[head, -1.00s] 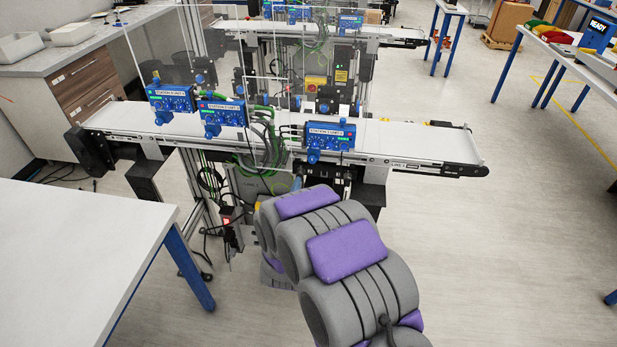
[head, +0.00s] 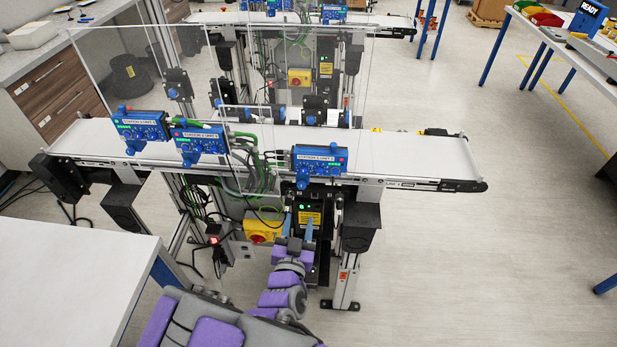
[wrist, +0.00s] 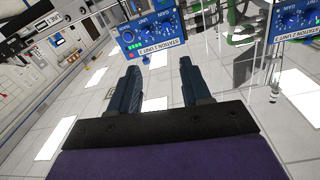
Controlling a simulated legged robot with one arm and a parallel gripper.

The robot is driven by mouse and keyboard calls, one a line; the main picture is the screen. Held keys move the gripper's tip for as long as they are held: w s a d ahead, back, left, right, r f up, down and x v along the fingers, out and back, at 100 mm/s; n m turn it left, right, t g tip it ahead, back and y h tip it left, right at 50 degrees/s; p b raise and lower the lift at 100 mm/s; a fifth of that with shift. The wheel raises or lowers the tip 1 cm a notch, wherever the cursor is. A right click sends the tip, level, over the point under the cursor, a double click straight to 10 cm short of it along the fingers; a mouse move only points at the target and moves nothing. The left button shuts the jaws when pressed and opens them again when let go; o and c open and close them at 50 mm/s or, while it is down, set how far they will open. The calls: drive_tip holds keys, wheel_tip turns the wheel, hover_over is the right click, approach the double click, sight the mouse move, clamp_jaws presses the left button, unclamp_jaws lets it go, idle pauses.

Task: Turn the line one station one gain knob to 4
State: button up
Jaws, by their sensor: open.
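Three blue control boxes with knobs stand along the near conveyor: a left box (head: 140,128), a middle box (head: 200,142) and a right box (head: 320,160). Their labels are too small to read surely in the head view. I cannot tell which knob is the line one station one gain knob. My gripper (head: 298,226) is open and empty below the right box, apart from it. Its two fingers (wrist: 160,85) show in the wrist view.
The near conveyor (head: 400,155) runs across the view, with a yellow and red switch (head: 263,231) and cables below it. A far conveyor (head: 385,22) carries more blue boxes (head: 305,13). A white table (head: 70,275) stands at front left.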

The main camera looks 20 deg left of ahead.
drive_tip(key=w+a+b, duration=0.1)
drive_tip(key=b, duration=0.8)
approach(303, 172)
drive_tip(key=w, duration=0.1)
drive_tip(key=shift+w+a+f+b, duration=0.1)
drive_tip(key=shift+w+a+b, duration=0.15)
drive_tip(key=shift+w, duration=1.5)
drive_tip(key=shift+w+a+b, duration=0.2)
drive_tip(key=shift+w, duration=1.5)
drive_tip(key=shift+a+f, duration=0.1)
drive_tip(key=shift+a, duration=0.3)
drive_tip(key=c, duration=0.5)
drive_tip(key=shift+d, duration=0.1)
clamp_jaws()
